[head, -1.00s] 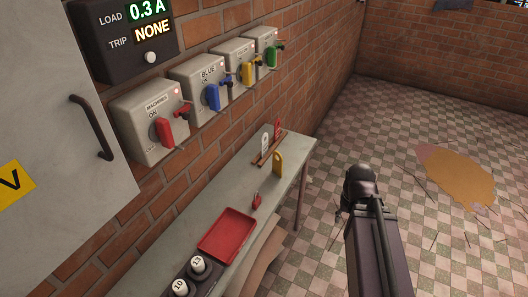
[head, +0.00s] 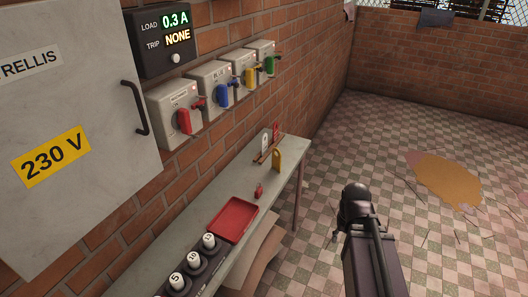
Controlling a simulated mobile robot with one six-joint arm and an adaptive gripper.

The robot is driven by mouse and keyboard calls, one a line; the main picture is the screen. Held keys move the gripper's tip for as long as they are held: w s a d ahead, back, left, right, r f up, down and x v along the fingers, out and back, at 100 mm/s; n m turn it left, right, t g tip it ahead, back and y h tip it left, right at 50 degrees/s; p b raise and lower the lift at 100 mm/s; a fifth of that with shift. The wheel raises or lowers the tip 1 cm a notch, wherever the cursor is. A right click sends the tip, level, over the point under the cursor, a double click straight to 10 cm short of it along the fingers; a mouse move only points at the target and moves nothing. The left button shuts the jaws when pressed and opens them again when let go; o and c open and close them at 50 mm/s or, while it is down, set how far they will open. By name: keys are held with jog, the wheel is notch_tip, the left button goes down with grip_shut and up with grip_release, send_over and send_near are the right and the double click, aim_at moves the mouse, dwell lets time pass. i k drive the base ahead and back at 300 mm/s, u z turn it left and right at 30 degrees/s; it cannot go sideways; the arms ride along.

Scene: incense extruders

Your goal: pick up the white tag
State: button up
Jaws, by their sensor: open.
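The white tag (head: 265,140) stands upright at a narrow brown rack (head: 268,151) near the far end of the grey bench, against the brick wall. A red tag (head: 276,131) stands just behind it. A yellow tag (head: 277,159) stands in front and to the right of the rack. My gripper (head: 337,235) is open, small and dark, mostly hidden behind my arm. It is out over the floor to the right of the bench, apart from the white tag.
The bench (head: 205,200) also holds a small red object (head: 259,191), a red tray (head: 233,237) and numbered white-topped pieces (head: 193,259). Switch boxes (head: 174,114) and a grey cabinet (head: 70,150) are on the wall. A tan patch (head: 445,180) lies on the open tiled floor.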

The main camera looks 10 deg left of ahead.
aim_at(264, 143)
jog(key=u, duration=0.5)
jog(key=i, duration=1.05)
jog(key=u, duration=0.05)
